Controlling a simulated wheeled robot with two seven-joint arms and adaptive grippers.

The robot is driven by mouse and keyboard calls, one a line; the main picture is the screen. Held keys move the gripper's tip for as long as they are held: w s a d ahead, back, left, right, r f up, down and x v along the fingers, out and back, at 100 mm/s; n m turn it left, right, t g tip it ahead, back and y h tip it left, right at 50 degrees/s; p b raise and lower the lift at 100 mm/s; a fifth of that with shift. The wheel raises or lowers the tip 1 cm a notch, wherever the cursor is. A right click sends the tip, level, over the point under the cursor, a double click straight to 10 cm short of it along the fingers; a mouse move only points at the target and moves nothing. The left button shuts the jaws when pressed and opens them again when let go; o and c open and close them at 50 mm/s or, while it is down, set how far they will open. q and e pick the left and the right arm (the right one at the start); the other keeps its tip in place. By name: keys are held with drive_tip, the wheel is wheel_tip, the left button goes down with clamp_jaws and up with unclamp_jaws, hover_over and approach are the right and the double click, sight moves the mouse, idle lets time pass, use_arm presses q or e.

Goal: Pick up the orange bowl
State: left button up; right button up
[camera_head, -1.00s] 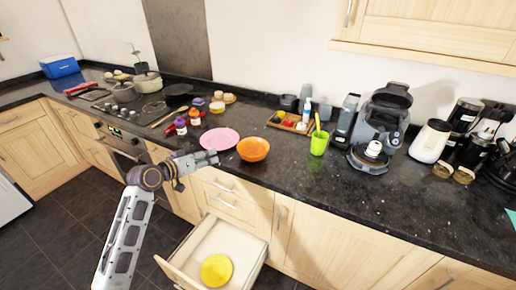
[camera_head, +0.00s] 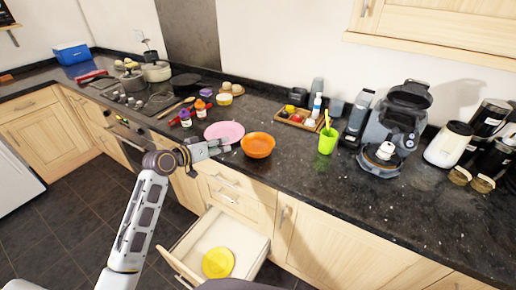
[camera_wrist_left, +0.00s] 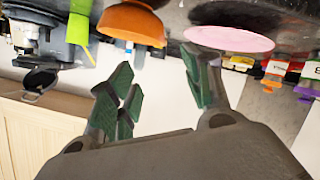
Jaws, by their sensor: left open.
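The orange bowl (camera_head: 258,146) stands upright on the dark countertop near its front edge. It also shows at the top of the left wrist view (camera_wrist_left: 131,24). My left gripper (camera_head: 224,147) is open and empty, just left of the bowl and in front of the pink plate (camera_head: 224,130). In the left wrist view the spread green-padded fingers of the left gripper (camera_wrist_left: 163,88) have the bowl beyond the left finger and the plate (camera_wrist_left: 229,39) beyond the right one. Neither finger visibly touches the bowl. My right gripper is not in view.
A green cup (camera_head: 327,144) and a wooden tray (camera_head: 297,120) stand right of the bowl. Below the counter, an open drawer (camera_head: 245,238) holds a yellow dish (camera_head: 217,262). The counter at right front is clear.

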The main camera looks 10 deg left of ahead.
use_arm(q)
approach(243, 140)
drive_tip(key=shift+r+x, duration=0.2)
drive_tip(key=shift+x, duration=0.7)
drive_tip(key=shift+r+x, duration=0.15)
drive_tip(key=shift+x, duration=0.7)
drive_tip(key=shift+w+d+f, duration=0.1)
drive_tip(key=shift+w, duration=0.2)
drive_tip(key=shift+w+p, duration=0.1)
drive_tip(key=shift+p, duration=0.2)
drive_tip(key=shift+f+p+x, duration=0.15)
drive_tip(key=shift+f+x, duration=0.05)
drive_tip(key=shift+x, duration=1.05)
drive_tip(key=shift+f+p+x, duration=0.15)
drive_tip(key=shift+x, duration=1.1)
clamp_jaws()
